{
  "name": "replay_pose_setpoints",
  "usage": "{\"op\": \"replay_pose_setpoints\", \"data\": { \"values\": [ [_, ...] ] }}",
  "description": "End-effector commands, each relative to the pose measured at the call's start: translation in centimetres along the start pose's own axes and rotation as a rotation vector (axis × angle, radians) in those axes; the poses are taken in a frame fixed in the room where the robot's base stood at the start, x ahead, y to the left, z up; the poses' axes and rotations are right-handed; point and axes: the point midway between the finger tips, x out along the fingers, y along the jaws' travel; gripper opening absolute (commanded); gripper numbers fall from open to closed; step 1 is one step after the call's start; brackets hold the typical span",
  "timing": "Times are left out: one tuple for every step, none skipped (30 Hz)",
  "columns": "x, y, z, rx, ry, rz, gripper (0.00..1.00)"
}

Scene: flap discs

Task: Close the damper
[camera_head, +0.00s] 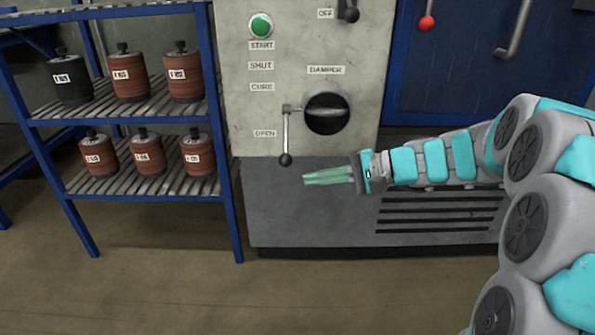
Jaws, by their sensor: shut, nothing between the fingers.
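The damper control is on the grey cabinet panel (236,200), under a "DAMPER" label (326,70). The lever's black ball end (286,160) sits just below the "OPEN" label (265,133). The labels "CURE" (262,87) and "SHUT" (261,65) are higher up. My gripper (305,179) is shut and empty. It points left, a little below and to the right of the ball end, with a small gap in the picture.
A green START button (260,26) and a black switch at "OFF" (349,10) are above. A blue door (460,60) with a red ball knob (427,23) and handle is at right. A blue rack (227,190) with several discs stands left. Floor in front is clear.

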Motion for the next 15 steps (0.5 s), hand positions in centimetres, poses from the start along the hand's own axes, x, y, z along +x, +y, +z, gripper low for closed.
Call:
{"op": "replay_pose_setpoints", "data": {
  "values": [
    [-0.4,0.2,-2.1,0.014,0.019,-0.05,0.0],
    [-0.7,0.0,-3.1,0.018,0.03,-0.077,0.0],
    [-1.2,-0.4,-4.2,0.021,0.044,-0.11,0.0],
    [-1.5,-0.7,-4.9,0.022,0.053,-0.133,0.0],
    [-1.8,-0.9,-5.6,0.024,0.062,-0.153,0.0],
    [-2.2,-1.1,-6.4,0.026,0.072,-0.175,0.0],
    [-2.5,-1.3,-6.9,0.028,0.079,-0.19,0.0],
    [-2.7,-1.4,-7.3,0.029,0.084,-0.201,0.0],
    [-2.9,-1.5,-7.8,0.03,0.089,-0.214,0.0],
    [-3.1,-1.6,-8.0,0.03,0.093,-0.221,0.0],
    [-3.2,-1.7,-8.1,0.03,0.095,-0.227,0.0],
    [-3.3,-1.8,-8.3,0.029,0.097,-0.231,0.0],
    [-3.3,-1.8,-8.3,0.029,0.098,-0.233,0.0],
    [-3.3,-1.9,-8.3,0.029,0.098,-0.234,0.0],
    [-3.3,-1.9,-8.3,0.029,0.098,-0.234,0.0]
  ]
}}
